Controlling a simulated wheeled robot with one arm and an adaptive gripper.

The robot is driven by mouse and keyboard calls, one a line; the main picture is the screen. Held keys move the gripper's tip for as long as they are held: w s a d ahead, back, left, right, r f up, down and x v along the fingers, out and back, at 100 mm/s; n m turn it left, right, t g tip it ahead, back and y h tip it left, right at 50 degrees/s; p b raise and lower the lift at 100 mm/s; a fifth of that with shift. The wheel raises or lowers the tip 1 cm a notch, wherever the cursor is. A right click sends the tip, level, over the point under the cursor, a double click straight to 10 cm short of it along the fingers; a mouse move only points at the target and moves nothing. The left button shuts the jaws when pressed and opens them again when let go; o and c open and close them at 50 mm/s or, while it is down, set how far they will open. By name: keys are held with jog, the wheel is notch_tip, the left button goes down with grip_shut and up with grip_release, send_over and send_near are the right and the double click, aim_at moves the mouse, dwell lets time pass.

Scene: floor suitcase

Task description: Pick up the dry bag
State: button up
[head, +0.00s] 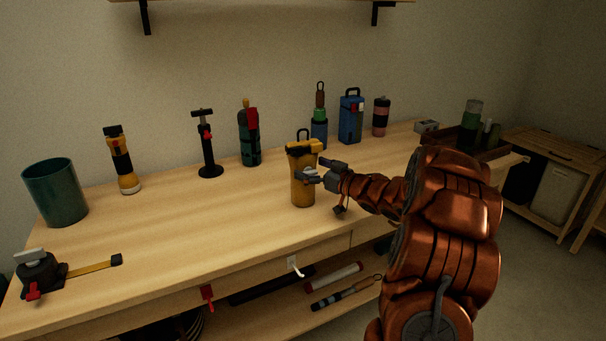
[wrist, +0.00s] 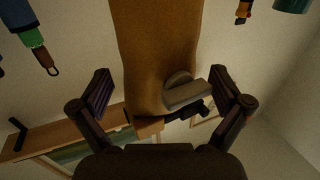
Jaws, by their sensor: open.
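In the wrist view, the picture is upside down and the dry bag (wrist: 155,45) fills the centre. My open gripper (wrist: 160,88) has one finger on each side of it, with a gap to each finger visible. A grey piece and dark strap show near the bag's top. How deep the bag sits between the fingers is hard to tell.
The workbench (head: 170,235) holds a teal cup (head: 56,192), a flashlight (head: 123,162), a black pump-like stand (head: 207,150), a green bottle (head: 249,137) and a blue container (head: 350,119). The bench left of the bag is clear.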

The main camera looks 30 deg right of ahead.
jog(key=shift+x, duration=1.2)
jog(key=c, duration=1.3)
jog(key=shift+c, duration=0.2)
